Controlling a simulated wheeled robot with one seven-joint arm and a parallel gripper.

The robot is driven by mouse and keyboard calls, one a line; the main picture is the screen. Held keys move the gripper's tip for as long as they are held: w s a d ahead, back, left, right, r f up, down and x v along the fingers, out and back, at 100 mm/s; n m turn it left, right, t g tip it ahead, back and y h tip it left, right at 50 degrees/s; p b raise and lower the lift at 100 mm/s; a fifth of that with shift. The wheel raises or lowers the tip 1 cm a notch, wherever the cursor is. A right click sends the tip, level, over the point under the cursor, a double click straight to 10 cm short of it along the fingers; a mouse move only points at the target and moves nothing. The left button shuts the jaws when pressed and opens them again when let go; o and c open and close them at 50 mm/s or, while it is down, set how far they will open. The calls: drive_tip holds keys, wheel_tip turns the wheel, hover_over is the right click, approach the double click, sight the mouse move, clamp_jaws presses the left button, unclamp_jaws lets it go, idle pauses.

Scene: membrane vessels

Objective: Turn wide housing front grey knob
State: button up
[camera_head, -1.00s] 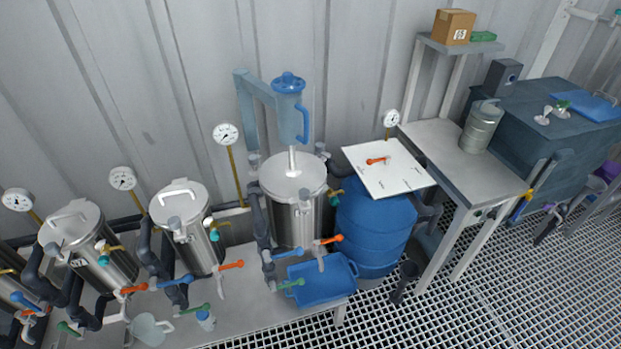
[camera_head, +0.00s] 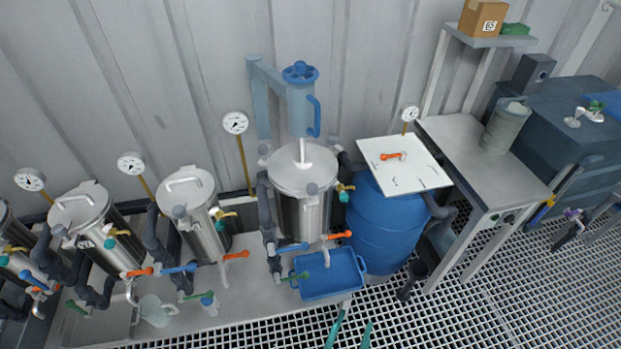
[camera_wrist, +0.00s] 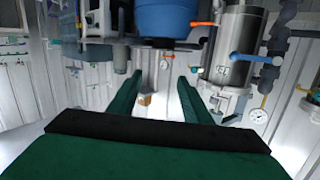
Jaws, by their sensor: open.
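My gripper (camera_head: 350,332) shows as two teal fingertips at the bottom edge of the head view, apart and empty, well below and in front of the housing. In the wrist view my gripper (camera_wrist: 160,75) has its green fingers spread with nothing between them. A steel vessel (camera_wrist: 238,50) stands to their right there; the knob cannot be made out.
A blue tray (camera_head: 328,294) lies before the housing, with orange, blue and green valve handles nearby. A blue barrel (camera_head: 385,228) with a white lid board (camera_head: 428,177) stands to its right. Narrower steel vessels (camera_head: 207,232) stand left. The grated floor (camera_head: 470,300) in front is open.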

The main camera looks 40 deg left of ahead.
drive_tip(key=w+a+r+n+y, duration=0.2)
drive_tip(key=w+a+r+y, duration=0.2)
drive_tip(key=w+a, duration=0.6)
drive_tip(key=n+g+y, duration=0.2)
drive_tip(key=n+y, duration=0.2)
approach(311, 184)
drive_tip(key=shift+w+a+f, duration=0.25)
drive_tip(key=shift+w+a, duration=0.05)
drive_tip(key=shift+w, duration=0.25)
drive_tip(key=shift+w+a+f, duration=0.3)
drive_tip(key=shift+w, duration=0.3)
drive_tip(key=x, duration=0.9)
drive_tip(key=shift+s+a, duration=0.1)
drive_tip(key=shift+s, duration=0.05)
drive_tip(key=shift+x, duration=0.8)
drive_tip(key=c, duration=1.1)
